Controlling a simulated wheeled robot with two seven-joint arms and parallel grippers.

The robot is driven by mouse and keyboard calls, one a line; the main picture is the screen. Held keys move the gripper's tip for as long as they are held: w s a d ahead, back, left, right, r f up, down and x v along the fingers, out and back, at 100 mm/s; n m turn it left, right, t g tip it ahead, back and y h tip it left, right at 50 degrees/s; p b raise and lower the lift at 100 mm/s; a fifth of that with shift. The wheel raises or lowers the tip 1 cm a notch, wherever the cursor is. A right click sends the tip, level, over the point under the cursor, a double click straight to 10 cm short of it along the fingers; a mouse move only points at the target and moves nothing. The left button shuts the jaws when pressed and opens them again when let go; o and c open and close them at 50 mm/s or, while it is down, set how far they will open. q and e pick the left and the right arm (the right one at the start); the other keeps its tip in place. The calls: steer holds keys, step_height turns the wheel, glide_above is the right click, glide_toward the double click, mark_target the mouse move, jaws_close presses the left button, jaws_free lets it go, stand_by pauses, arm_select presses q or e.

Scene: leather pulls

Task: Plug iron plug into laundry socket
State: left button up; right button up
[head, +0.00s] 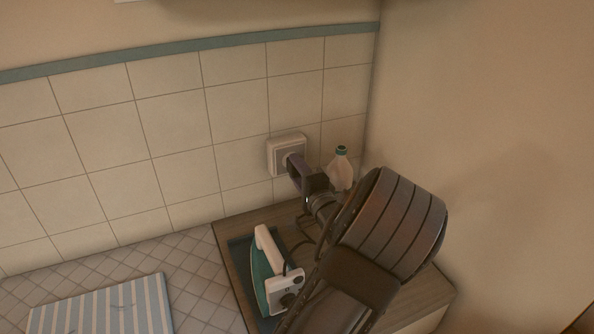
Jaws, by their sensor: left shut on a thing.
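The laundry socket (274,157) is a white square box on the tiled wall in the head view. My left gripper (293,163) reaches up to the socket's face, its fingers shut. The iron plug is between the fingers and mostly hidden by them; I cannot tell whether it is in the socket or just touching it. My right gripper is not in view.
A white bottle with a teal cap (341,168) stands close to the right of my gripper. The wooden counter (231,272) ends at a side wall on the right.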

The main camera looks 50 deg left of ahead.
arm_select(q)
steer(key=shift+w+a+b, duration=0.2)
steer(key=shift+a+b, duration=0.1)
steer(key=shift+a, duration=0.2)
stand_by(0.7)
steer(key=o, duration=1.4)
steer(key=shift+c, duration=0.2)
steer(key=v, duration=0.8)
steer(key=shift+b, duration=0.3)
steer(key=shift+a, duration=0.1)
